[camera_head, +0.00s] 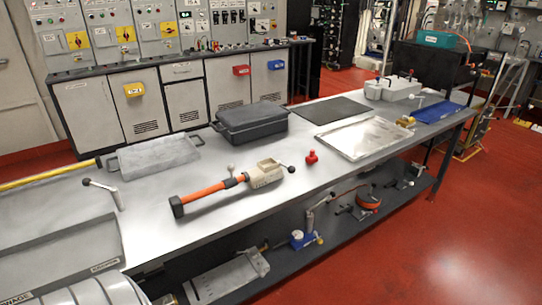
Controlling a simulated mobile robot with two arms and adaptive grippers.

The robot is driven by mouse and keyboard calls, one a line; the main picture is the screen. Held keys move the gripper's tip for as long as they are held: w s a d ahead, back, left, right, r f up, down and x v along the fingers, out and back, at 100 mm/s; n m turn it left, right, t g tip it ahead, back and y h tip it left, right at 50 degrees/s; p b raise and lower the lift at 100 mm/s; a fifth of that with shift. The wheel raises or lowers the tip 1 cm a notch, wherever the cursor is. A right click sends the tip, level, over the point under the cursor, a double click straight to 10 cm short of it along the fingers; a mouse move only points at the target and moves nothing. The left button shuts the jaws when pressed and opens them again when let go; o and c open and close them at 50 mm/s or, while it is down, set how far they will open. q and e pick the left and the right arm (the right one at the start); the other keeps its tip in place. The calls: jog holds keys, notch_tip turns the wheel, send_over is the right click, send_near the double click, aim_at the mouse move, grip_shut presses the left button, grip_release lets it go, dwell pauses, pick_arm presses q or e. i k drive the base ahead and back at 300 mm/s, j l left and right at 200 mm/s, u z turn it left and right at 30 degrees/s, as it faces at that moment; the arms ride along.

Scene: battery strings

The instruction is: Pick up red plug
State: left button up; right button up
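The red plug (312,157) stands upright on the grey metal workbench (245,215), near its front edge. It is small, with a knob-like top and a wider base. Nothing touches it. A beige tool head with an orange handle (205,195) lies to its left, with a dark ball knob between them. Neither of my grippers shows in the head view.
A dark case (250,123) stands behind the plug. A silver tray (355,138) lies to the right, with a black mat (330,110) behind it. A grey plate with handles (155,154) lies at left. The bench front around the plug is clear.

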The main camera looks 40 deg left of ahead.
aim_at(311, 158)
jog(key=u, duration=1.1)
jog(key=i+l+z, duration=0.1)
jog(key=i, duration=0.2)
